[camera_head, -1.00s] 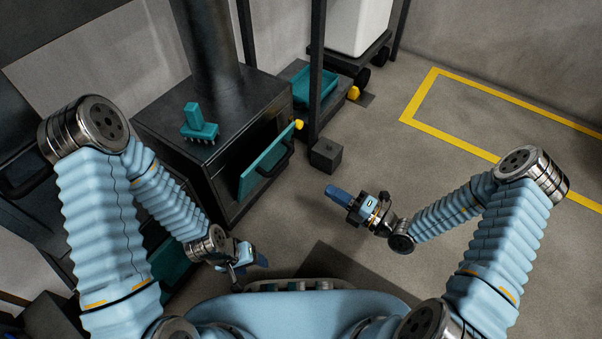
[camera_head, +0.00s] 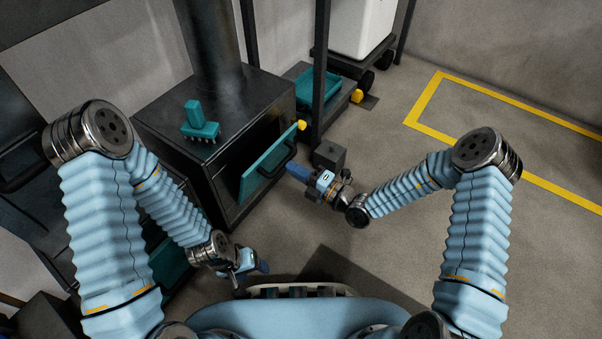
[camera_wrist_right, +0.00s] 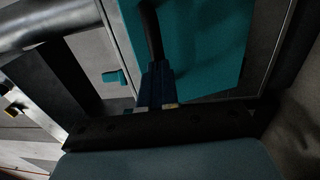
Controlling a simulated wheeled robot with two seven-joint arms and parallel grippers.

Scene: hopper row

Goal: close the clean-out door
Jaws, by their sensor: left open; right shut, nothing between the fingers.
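The teal clean-out door (camera_head: 262,164) stands ajar on the front of the dark hopper cabinet (camera_head: 180,158), with a dark gap beside it. A black bar handle (camera_head: 280,163) is on its outer face. My right gripper (camera_head: 291,170) is shut and empty, its blue fingertips close to the handle. In the right wrist view the door (camera_wrist_right: 205,40) fills the upper middle, and the fingers (camera_wrist_right: 157,80) point at the dark handle (camera_wrist_right: 151,30); whether they touch it I cannot tell. My left gripper (camera_head: 262,267) is open and empty, low in front of my base, away from the door.
A teal brush (camera_head: 201,122) stands on top of the cabinet. A small dark block (camera_head: 329,154) is on the floor right of the door, close behind my right gripper. A dark post (camera_head: 319,75) and a teal tray (camera_head: 318,86) stand behind. The floor to the right is clear.

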